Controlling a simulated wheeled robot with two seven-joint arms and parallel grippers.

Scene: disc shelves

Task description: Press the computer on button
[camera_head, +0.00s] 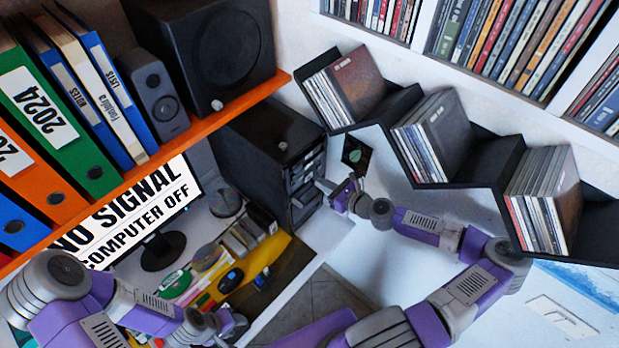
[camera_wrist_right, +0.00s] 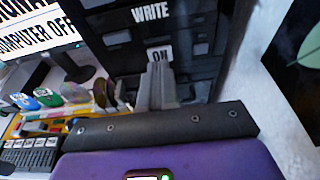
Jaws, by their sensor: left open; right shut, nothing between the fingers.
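The computer, a black tower (camera_head: 265,145), stands on the desk below the orange shelf. In the right wrist view its dark front (camera_wrist_right: 115,45) carries a WRITE label and a light ON label (camera_wrist_right: 160,53). My right gripper (camera_head: 322,184) is shut and empty in front of the tower. In its wrist view the closed fingers (camera_wrist_right: 161,72) point at the ON label and overlap its lower edge; I cannot tell whether they touch it. The button itself is not clear. The monitor (camera_head: 140,215) reads NO SIGNAL, COMPUTER OFF. My left gripper (camera_head: 228,325) is open, low over the desk's near side.
An orange shelf (camera_head: 150,160) with binders and speakers (camera_head: 205,45) hangs above the desk. Small items and a keyboard (camera_wrist_right: 30,155) lie on the desk. A black zigzag shelf (camera_head: 480,165) with discs is on the right wall, close above my right arm.

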